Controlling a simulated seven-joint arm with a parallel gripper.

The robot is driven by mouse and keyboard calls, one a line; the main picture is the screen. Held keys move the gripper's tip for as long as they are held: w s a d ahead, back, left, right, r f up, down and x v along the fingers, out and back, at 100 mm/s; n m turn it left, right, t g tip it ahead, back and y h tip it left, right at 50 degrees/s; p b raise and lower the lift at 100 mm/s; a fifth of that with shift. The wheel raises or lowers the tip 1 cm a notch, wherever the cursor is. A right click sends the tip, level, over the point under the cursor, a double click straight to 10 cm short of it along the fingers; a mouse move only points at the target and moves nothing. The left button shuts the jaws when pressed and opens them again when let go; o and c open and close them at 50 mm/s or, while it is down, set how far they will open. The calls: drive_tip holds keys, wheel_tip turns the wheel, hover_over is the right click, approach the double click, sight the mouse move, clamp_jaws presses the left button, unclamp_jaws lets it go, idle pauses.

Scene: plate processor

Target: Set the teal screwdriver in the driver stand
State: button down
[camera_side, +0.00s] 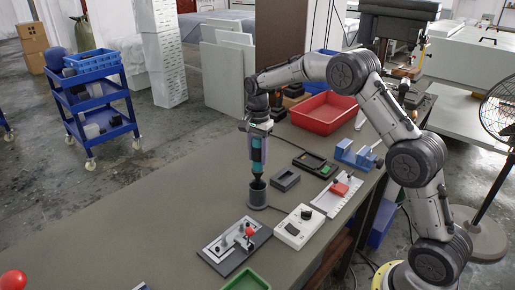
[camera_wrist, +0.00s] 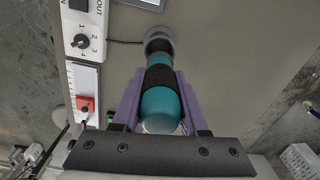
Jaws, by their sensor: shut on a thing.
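The teal screwdriver (camera_wrist: 160,103) has a teal handle with a black band. My gripper (camera_side: 258,150) is shut on its handle, with purple fingers on both sides in the wrist view (camera_wrist: 158,90). In the side view the screwdriver (camera_side: 257,160) hangs upright, handle up. The driver stand (camera_side: 258,196) is a dark grey round cup on the bench, directly below it. The screwdriver's lower end is at the stand's mouth; I cannot tell how far inside it is. In the wrist view the stand's grey ring (camera_wrist: 158,35) shows around the tool's far end.
A white box with a dial (camera_side: 299,227) stands right of the stand, and a plate with a red-knobbed lever (camera_side: 235,245) stands in front. A small grey tray (camera_side: 285,180) and a red bin (camera_side: 324,116) lie behind. The bench left of the stand is clear.

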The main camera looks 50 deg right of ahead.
sight(258, 137)
drive_tip(key=shift+f, duration=2.55)
unclamp_jaws()
drive_tip(key=shift+r, duration=4)
drive_tip(key=shift+a, duration=0.1)
